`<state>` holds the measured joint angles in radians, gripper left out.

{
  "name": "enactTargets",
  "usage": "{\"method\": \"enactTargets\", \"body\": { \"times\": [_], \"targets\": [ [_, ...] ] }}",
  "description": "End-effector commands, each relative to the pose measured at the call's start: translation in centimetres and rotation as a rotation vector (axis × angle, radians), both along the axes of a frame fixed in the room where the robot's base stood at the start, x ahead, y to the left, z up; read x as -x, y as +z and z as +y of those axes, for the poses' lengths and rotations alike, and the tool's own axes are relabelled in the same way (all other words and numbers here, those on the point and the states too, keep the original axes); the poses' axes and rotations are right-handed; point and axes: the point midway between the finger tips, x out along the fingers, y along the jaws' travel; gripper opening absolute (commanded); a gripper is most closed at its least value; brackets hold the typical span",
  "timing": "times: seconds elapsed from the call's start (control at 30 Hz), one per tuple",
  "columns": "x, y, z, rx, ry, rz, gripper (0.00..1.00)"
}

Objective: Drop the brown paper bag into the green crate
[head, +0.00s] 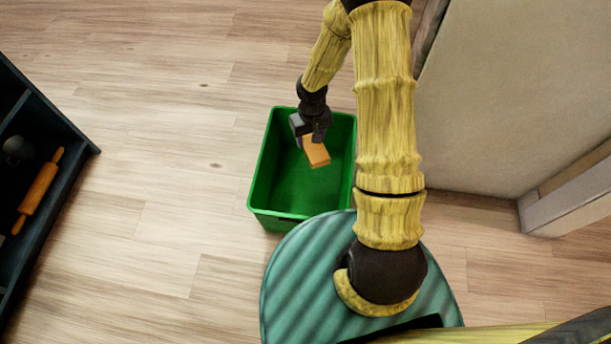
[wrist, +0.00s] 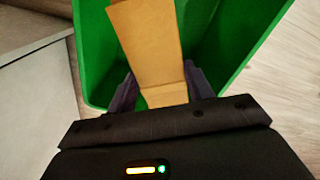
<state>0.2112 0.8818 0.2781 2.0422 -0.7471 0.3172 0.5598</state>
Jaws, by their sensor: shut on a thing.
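The brown paper bag (head: 316,153) is an orange-brown block in the head view; it also shows in the wrist view (wrist: 147,40), between the fingers. My gripper (head: 309,138) is shut on the bag and holds it over the green crate (head: 262,190). In the wrist view my gripper (wrist: 160,95) has one dark finger on each side of the bag's near end. The crate's green wall (wrist: 92,60) shows behind the bag. The crate stands on the floor and its visible inside looks empty. How high the bag is above the crate's bottom is hard to tell.
A dark shelf (head: 65,190) at the left holds an orange rolling pin (head: 40,190) and a dark round object (head: 17,150). A pale wall or cabinet (head: 510,90) stands at the right. Wooden floor (head: 170,130) is clear between the shelf and the crate.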

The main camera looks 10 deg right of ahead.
Motion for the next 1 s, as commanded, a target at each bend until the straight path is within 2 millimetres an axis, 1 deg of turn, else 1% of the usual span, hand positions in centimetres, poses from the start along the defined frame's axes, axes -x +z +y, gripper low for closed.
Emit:
{"method": "enactTargets", "body": {
  "times": [0.5, 0.67, 0.97, 1.0],
  "targets": [
    [0.0, -5.3, -0.1, 0.000, -0.001, 0.000, 0.30],
    [0.0, -5.9, 0.0, 0.000, -0.001, 0.000, 0.30],
    [0.0, -5.9, 0.0, 0.000, 0.000, 0.000, 0.30],
    [0.0, -5.9, 0.0, 0.000, 0.000, 0.000, 0.58]
  ]
}}
